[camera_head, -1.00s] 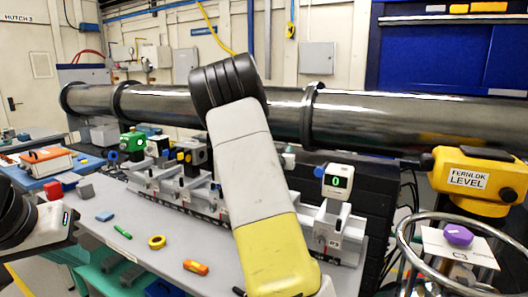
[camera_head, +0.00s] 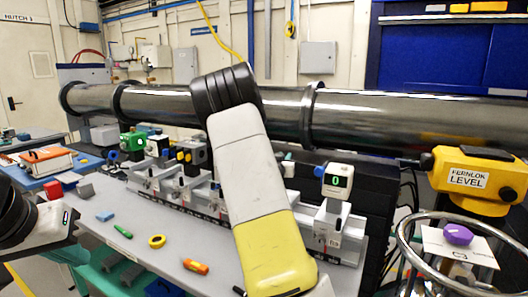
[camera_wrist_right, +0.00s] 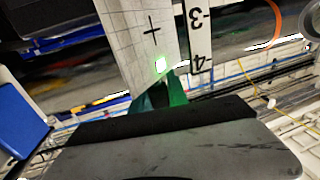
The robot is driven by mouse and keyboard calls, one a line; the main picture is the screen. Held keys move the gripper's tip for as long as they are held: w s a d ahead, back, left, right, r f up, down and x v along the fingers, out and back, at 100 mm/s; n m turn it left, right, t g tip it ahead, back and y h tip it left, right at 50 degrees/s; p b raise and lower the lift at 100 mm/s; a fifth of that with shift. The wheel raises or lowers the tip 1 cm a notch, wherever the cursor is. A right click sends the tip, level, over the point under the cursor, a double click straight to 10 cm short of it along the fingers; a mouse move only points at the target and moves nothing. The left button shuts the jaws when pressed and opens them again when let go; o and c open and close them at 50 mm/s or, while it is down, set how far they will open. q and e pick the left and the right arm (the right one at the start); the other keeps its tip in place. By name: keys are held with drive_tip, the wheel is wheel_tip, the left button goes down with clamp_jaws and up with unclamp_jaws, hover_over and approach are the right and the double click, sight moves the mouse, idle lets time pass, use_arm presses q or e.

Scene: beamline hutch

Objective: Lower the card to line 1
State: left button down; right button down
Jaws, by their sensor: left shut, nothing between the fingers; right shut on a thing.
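In the right wrist view a pale card (camera_wrist_right: 138,38) with thin grid lines and a black cross stands ahead of my right gripper (camera_wrist_right: 165,92). A bright green spot lies on the card near its lower end, off the cross. Beside the card is a white scale (camera_wrist_right: 197,32) with black ticks; the marks 3 and 4 show, line 1 does not. My right gripper is shut on a green piece at the card's end, partly hidden by the dark gripper body. In the head view my right arm hides it. My left gripper (camera_head: 70,224) is shut and empty at far left.
A grey bench (camera_head: 135,235) carries a rail with several mounts and a white box (camera_head: 336,181) reading 0. A yellow level (camera_head: 470,180) stands at right, above a metal ring. Small coloured items lie on the bench front. A dark beam pipe (camera_head: 400,120) runs behind.

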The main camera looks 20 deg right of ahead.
drive_tip(key=shift+f, duration=1.85)
drive_tip(key=shift+a, duration=0.1)
drive_tip(key=c, duration=1.3)
unclamp_jaws()
drive_tip(key=shift+r, duration=0.15)
